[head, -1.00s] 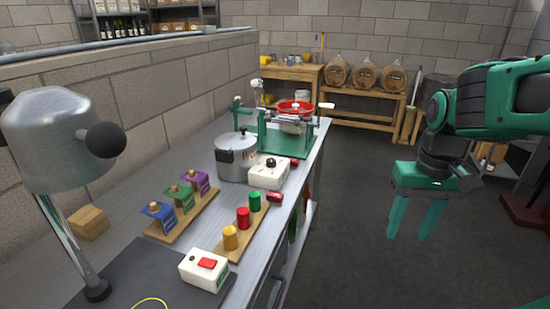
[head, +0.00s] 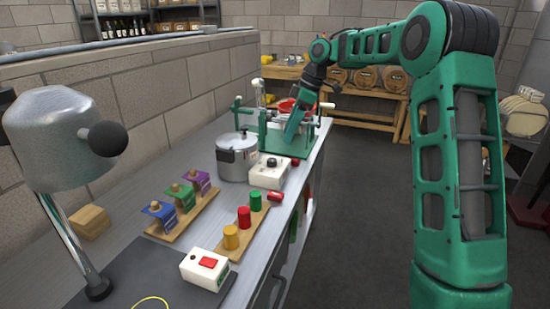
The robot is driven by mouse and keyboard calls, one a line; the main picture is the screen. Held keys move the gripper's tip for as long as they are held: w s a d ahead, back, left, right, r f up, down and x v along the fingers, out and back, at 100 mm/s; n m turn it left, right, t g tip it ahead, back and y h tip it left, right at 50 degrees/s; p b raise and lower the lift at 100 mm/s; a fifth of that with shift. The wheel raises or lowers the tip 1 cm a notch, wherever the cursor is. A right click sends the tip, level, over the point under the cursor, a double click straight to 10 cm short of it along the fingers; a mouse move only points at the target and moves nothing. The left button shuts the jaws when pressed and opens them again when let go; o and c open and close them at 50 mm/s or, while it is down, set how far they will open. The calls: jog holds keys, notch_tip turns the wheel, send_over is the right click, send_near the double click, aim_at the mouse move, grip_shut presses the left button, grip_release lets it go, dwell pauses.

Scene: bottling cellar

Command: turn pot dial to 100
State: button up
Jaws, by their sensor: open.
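The silver lidded pot (head: 237,157) stands on the grey bench, left of a white box (head: 268,174) with a black dial (head: 271,162) on its top. The dial's marks are too small to read. My gripper (head: 290,138) is open and points down over the bench, in front of the green machine and a little beyond and right of the dial box. It looks apart from the dial, and its fingertips are hard to tell from the green machine behind.
The green machine (head: 303,147) with a red bowl stands behind the dial box. A red cylinder (head: 275,197) lies in front of it.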

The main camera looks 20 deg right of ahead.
aim_at(273, 160)
jog(key=shift+n, duration=0.5)
jog(key=x, duration=0.3)
jog(key=w+x, duration=0.1)
jog(key=x, duration=0.7)
jog(key=shift+w+a+r, duration=0.1)
jog(key=shift+w+a, duration=0.15)
jog(key=shift+a, duration=0.15)
jog(key=shift+c, duration=0.7)
jog(key=c, duration=0.9)
jog(key=shift+d, duration=0.3)
jog(key=shift+a, duration=0.15)
